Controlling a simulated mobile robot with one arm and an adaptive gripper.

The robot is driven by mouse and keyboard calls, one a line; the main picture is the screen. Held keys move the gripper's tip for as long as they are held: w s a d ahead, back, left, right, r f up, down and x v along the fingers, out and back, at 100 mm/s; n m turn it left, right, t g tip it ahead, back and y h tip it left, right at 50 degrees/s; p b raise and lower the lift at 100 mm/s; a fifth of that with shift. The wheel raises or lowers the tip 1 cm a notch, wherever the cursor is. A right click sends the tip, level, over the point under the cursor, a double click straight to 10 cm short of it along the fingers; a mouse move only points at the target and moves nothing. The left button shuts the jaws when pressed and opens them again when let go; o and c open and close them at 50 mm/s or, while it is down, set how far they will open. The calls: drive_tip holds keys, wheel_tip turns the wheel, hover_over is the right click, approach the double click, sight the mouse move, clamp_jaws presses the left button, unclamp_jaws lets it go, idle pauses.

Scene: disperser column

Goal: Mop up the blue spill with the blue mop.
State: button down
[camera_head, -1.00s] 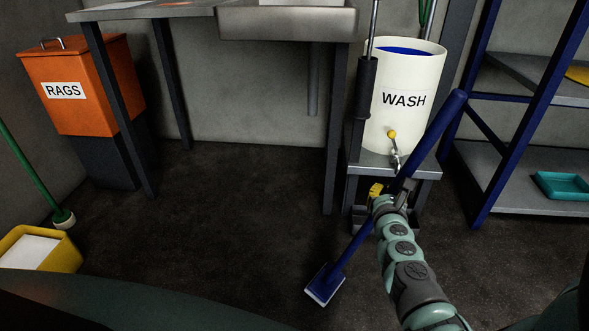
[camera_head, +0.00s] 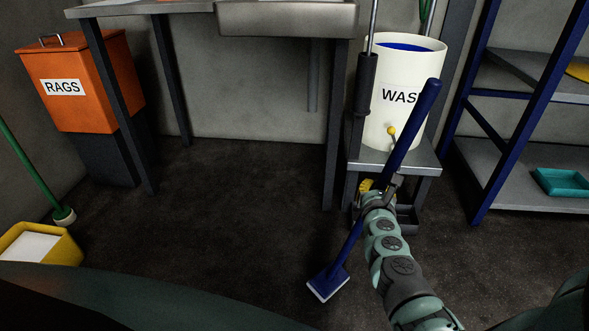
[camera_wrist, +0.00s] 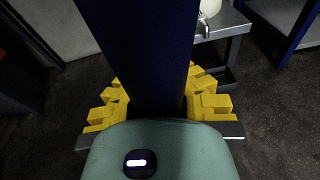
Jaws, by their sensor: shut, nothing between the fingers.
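The blue mop (camera_head: 411,130) leans diagonally, its handle top toward the upper right and its flat head (camera_head: 327,285) low on the floor or just above it; I cannot tell which. My gripper (camera_head: 366,187), with yellow fingers, is at the mop's handle, in front of the wash stand. In the wrist view the handle (camera_wrist: 145,50) fills the middle, between the visible parts of the yellow fingers (camera_wrist: 155,102), and hides their tips. The gripper is shut, with no grip on the handle to be made out. No blue spill shows on the floor in view.
A white WASH bucket (camera_head: 400,70) with blue inside stands on a grey metal stand (camera_head: 425,160) just behind the mop. A sink table (camera_head: 285,20), orange RAGS bin (camera_head: 82,85), yellow bucket (camera_head: 65,250) and blue-framed shelf (camera_head: 497,160) stand around. The middle floor is clear.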

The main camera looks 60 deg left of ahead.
drive_tip(key=shift+s+a, duration=0.4)
drive_tip(key=shift+s, duration=0.1)
drive_tip(key=shift+s+a+f, duration=0.2)
drive_tip(key=shift+s+a, duration=0.8)
drive_tip(key=shift+s, duration=0.15)
drive_tip(key=shift+s+a, duration=0.1)
drive_tip(key=shift+s+a, duration=0.85)
drive_tip(key=shift+s, duration=0.2)
drive_tip(key=shift+s+a+b, duration=0.1)
drive_tip(key=shift+b, duration=0.2)
drive_tip(key=shift+s+a, duration=0.9)
drive_tip(key=shift+s, duration=0.2)
